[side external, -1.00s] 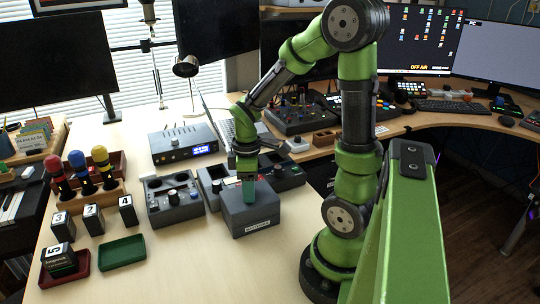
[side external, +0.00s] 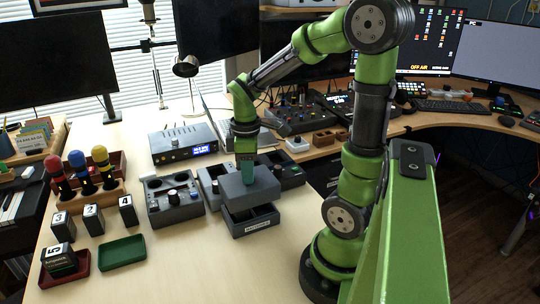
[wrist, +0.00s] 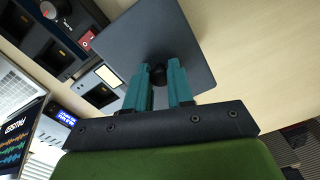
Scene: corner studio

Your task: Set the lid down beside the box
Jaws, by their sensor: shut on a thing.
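The grey lid (side external: 250,185) is held above the open grey box (side external: 251,222), whose compartments show below it. A label is on the box's front. My gripper (side external: 246,170) is shut on the lid's dark knob. In the wrist view the teal fingers of my gripper (wrist: 167,80) close around the knob (wrist: 158,73), with the flat lid (wrist: 165,35) beyond them. The lid hides the back part of the box in the side view.
A grey control unit with knobs (side external: 172,200) stands left of the box. Numbered blocks (side external: 93,219), a green tray (side external: 121,252) and a red tray (side external: 76,272) lie further left. Bare table (side external: 190,265) lies in front of the box.

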